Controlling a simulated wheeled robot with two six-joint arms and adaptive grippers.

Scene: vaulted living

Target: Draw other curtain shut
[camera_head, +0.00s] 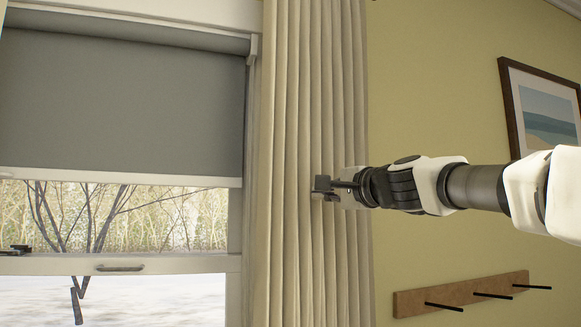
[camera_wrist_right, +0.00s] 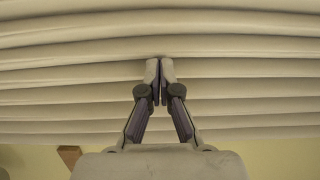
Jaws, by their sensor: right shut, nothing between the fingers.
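A cream pleated curtain (camera_head: 290,110) hangs gathered in folds at the right side of the window. My right gripper (camera_head: 322,188) comes in from the right, and its fingertips are at the curtain's front, around mid-height. In the right wrist view the curtain's folds (camera_wrist_right: 230,75) run across most of the picture. There the fingers (camera_wrist_right: 160,75) of the right gripper are closed together, with no cloth visible between them. Whether the tips touch the cloth I cannot tell. My left gripper is not in view.
The window (camera_head: 120,264) has a grey roller blind (camera_head: 120,100) lowered partway. A framed picture (camera_head: 545,110) hangs on the yellow wall at right. A wooden peg rail (camera_head: 410,303) with dark pegs is below my right arm.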

